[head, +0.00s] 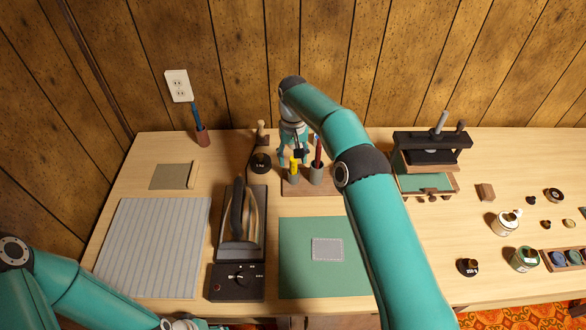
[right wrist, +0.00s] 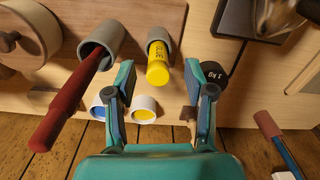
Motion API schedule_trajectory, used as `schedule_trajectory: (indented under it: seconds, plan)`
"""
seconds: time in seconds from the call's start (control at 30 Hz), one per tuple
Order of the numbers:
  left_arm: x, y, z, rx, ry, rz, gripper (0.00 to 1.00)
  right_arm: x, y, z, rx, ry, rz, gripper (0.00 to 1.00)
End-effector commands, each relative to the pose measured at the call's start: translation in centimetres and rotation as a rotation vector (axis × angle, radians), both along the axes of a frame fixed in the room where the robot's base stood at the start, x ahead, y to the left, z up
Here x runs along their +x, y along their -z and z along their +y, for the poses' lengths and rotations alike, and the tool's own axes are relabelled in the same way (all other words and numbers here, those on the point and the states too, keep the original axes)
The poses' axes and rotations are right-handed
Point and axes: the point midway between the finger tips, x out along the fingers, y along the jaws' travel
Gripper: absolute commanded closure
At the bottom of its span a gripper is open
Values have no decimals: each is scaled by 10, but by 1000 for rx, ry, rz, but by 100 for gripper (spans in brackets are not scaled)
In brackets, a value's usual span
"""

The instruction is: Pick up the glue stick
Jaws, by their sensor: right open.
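The glue stick (right wrist: 158,72) is yellow with dark lettering and sits in a grey cup (right wrist: 160,38) in the right wrist view. In the head view the glue stick (head: 294,166) stands out of its cup on a wooden holder. My right gripper (right wrist: 160,72) is open, with one finger on each side of the glue stick and visible gaps between. In the head view my right gripper (head: 292,154) is at the holder and partly hides it. My left arm lies at the lower left; its gripper end (head: 190,324) is cut off by the bottom edge.
A red-handled tool (right wrist: 72,102) leans from the neighbouring cup (right wrist: 102,40). Blue and yellow round-ended items stand near the fingers. A black 1 kg weight (right wrist: 214,72) is close to one finger. An iron (head: 240,215) and a green mat (head: 300,275) lie nearer the front.

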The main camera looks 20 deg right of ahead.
Motion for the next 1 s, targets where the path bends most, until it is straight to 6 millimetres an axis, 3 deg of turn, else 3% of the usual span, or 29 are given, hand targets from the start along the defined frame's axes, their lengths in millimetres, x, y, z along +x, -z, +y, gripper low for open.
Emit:
schedule_trajectory:
  seconds: [0.23,0.5,0.83,1.0]
  plan:
    - [0,-11,0,0,0,0,60,0,32,-1,0,1,2,46]
    - [0,-10,0,0,0,0,60,0,36,-2,0,2,1,46]
    - [0,-10,0,0,0,0,60,0,36,-2,0,2,1,100]
    - [0,-10,0,0,0,0,60,1,36,-1,0,0,1,100]
